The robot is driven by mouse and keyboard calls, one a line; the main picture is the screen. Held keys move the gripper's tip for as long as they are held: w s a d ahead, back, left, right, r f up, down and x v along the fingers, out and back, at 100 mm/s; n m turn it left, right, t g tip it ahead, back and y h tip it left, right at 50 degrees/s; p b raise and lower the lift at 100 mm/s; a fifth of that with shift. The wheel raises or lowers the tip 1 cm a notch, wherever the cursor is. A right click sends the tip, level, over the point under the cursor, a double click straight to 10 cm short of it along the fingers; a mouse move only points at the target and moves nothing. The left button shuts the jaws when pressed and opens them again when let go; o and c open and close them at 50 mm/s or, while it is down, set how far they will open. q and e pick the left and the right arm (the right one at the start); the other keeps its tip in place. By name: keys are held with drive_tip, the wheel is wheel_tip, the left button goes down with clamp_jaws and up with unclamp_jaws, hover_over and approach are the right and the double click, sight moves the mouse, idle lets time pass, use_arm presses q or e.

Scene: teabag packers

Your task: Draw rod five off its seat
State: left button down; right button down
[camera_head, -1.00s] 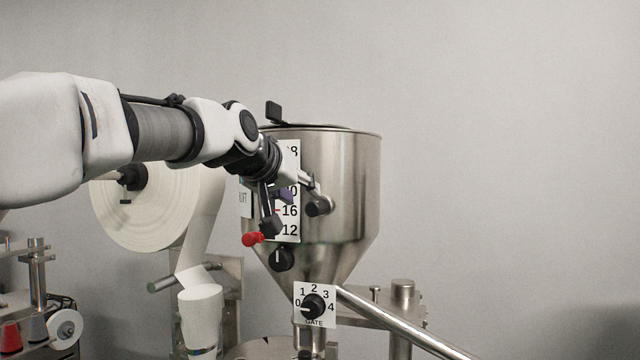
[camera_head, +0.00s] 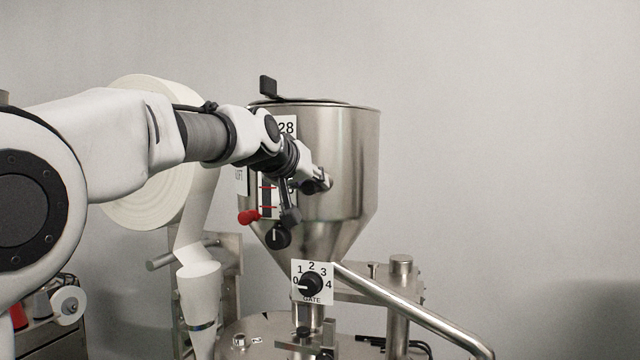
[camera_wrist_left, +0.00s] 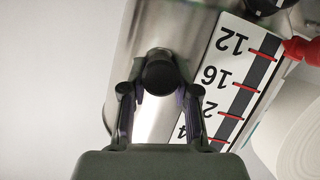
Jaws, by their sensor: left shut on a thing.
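A black round-ended knob (camera_head: 326,180) sticks out from the front of the steel hopper (camera_head: 350,140). It shows end-on in the left wrist view (camera_wrist_left: 160,72). My left gripper (camera_wrist_left: 158,90) has a finger on each side of it and is shut on it. In the head view this gripper (camera_head: 314,179) covers most of the knob and its mount. No number five can be read on the knob, so I cannot tell whether it is rod five. My right gripper is not in view.
A level scale (camera_wrist_left: 226,85) with red marks and a red pointer (camera_head: 248,217) lies close beside my gripper. Below are a black dial (camera_head: 278,236) and the gate knob (camera_head: 311,284). A paper roll (camera_head: 135,205) stands left. Free room lies right of the hopper.

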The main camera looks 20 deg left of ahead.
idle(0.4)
use_arm(q)
drive_tip(key=shift+s+f+b, duration=0.25)
drive_tip(key=shift+b, duration=0.2)
drive_tip(key=shift+s+b, duration=0.75)
drive_tip(key=shift+s, duration=0.7)
drive_tip(key=shift+s+f+b, duration=0.1)
drive_tip(key=shift+s+b, duration=0.35)
drive_tip(key=shift+s, duration=0.2)
drive_tip(key=shift+s+b, duration=0.25)
drive_tip(key=shift+b, duration=0.25)
drive_tip(key=shift+s+b, duration=0.15)
drive_tip(key=shift+b, duration=1.1)
drive_tip(key=b, duration=1.1)
approach(308, 192)
drive_tip(key=shift+s+d+f, duration=0.15)
drive_tip(key=shift+s+f, duration=0.05)
drive_tip(key=shift+f, duration=0.35)
drive_tip(key=shift+s+d+f, duration=0.15)
drive_tip(key=shift+s+f, duration=0.05)
drive_tip(key=shift+f, duration=0.35)
